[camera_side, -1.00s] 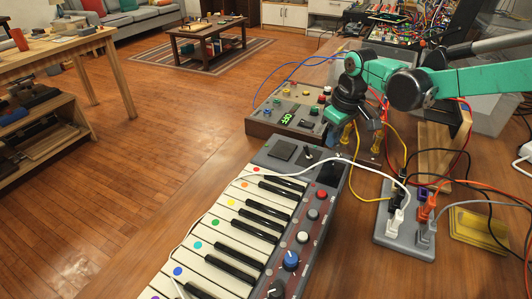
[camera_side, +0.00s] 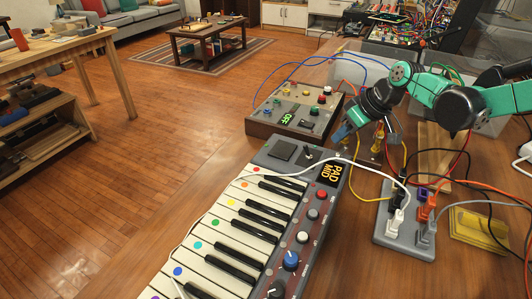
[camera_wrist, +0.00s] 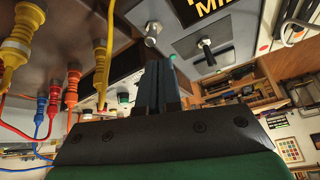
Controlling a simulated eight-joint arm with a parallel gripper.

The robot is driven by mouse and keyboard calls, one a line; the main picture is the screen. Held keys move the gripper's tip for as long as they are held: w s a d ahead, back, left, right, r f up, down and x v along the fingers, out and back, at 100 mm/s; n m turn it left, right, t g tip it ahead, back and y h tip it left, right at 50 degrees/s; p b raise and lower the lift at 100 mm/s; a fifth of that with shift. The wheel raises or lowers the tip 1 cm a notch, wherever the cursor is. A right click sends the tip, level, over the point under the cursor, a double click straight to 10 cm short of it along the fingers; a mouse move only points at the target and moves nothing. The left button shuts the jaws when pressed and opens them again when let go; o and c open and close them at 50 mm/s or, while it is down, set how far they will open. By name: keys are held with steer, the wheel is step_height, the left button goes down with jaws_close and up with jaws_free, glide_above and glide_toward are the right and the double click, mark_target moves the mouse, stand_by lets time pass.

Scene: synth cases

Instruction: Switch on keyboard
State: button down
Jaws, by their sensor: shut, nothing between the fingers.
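The keyboard (camera_side: 262,160) lies on the wooden bench in the side view, with coloured dots on its white keys. Its small screen (camera_side: 329,174) is lit and reads "PAD MID" in yellow. A small toggle switch (camera_side: 308,153) stands on its top panel, near the dark square pad. My gripper (camera_side: 341,134) is above the bench just beyond the keyboard's far right corner, apart from the switch. In the wrist view my gripper's blue fingers (camera_wrist: 160,70) are together and empty. Part of the lit screen (camera_wrist: 205,12) and a toggle switch (camera_wrist: 206,46) also show there.
A control box (camera_side: 300,105) with knobs and a green display stands behind the keyboard. A power strip (camera_side: 404,232) with plugs lies to the right. A white cable (camera_side: 375,172) crosses the keyboard; yellow, red and blue cables run around my gripper.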

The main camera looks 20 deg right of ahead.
steer(key=shift+r, duration=0.45)
steer(key=s+d+f+v, duration=0.1)
steer(key=v, duration=0.9)
steer(key=shift+s, duration=0.1)
steer(key=s+f+m+t+h, duration=0.2)
steer(key=s+f+m, duration=0.1)
steer(key=s, duration=0.7)
steer(key=shift+d+m+h, duration=0.2)
steer(key=shift+m+h, duration=0.2)
steer(key=shift+m, duration=0.2)
